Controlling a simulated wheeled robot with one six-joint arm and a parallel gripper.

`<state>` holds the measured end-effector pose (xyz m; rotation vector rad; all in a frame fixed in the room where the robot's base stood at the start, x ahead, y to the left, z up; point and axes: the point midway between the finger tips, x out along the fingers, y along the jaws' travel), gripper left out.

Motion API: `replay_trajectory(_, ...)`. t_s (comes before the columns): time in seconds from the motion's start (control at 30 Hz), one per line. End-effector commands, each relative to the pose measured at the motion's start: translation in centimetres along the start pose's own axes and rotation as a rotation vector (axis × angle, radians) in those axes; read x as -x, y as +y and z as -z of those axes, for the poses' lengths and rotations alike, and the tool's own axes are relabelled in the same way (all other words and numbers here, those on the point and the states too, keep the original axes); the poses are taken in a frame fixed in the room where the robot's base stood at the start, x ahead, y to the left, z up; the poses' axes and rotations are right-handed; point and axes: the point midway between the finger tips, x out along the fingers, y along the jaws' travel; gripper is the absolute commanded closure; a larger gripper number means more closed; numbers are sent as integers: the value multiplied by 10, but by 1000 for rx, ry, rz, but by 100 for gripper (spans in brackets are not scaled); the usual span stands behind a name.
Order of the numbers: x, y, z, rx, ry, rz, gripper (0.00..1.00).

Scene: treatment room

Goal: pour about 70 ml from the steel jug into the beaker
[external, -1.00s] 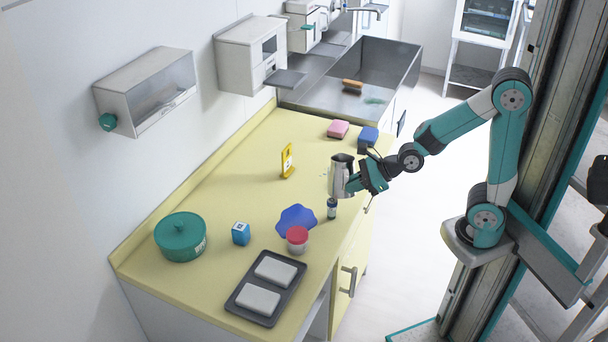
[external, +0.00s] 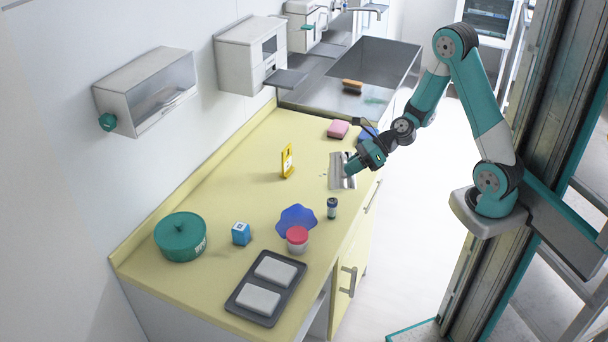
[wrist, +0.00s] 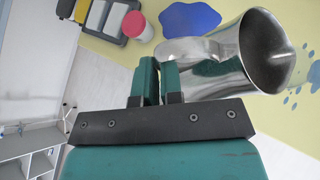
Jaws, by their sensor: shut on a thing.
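The steel jug (external: 337,172) is at my gripper (external: 353,164), over the right side of the yellow counter. In the wrist view my gripper (wrist: 159,78) is shut at the handle side of the jug (wrist: 215,66), and the jug's wide mouth faces right. The dark inside shows, but I cannot tell the liquid level. In the external view the jug's tilt and its height above the counter are hard to judge. I cannot make out a beaker in either view; it may be hidden by the jug.
A small dark vial (external: 332,208), a red-lidded tub (external: 297,239) and a blue mat (external: 296,220) lie in front. A yellow sign (external: 287,162), pink sponge (external: 338,129) and blue block (external: 368,135) are near. Blue spots (wrist: 306,58) mark the counter. A tray (external: 241,308) is at the front.

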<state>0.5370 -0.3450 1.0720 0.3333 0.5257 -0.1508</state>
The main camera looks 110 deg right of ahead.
Motion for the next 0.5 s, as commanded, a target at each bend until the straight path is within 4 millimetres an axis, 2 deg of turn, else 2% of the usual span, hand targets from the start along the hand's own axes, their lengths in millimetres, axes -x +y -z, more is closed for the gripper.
replay_trajectory(0.03, -1, -6, 2, -32, -4, -20, 100)
replay_trajectory(0.07, 7, -2, -11, -60, -5, -37, 100)
replay_trajectory(0.13, 15, -2, -22, -113, -9, -73, 100)
replay_trajectory(0.5, 12, -9, -17, -202, -15, -134, 100)
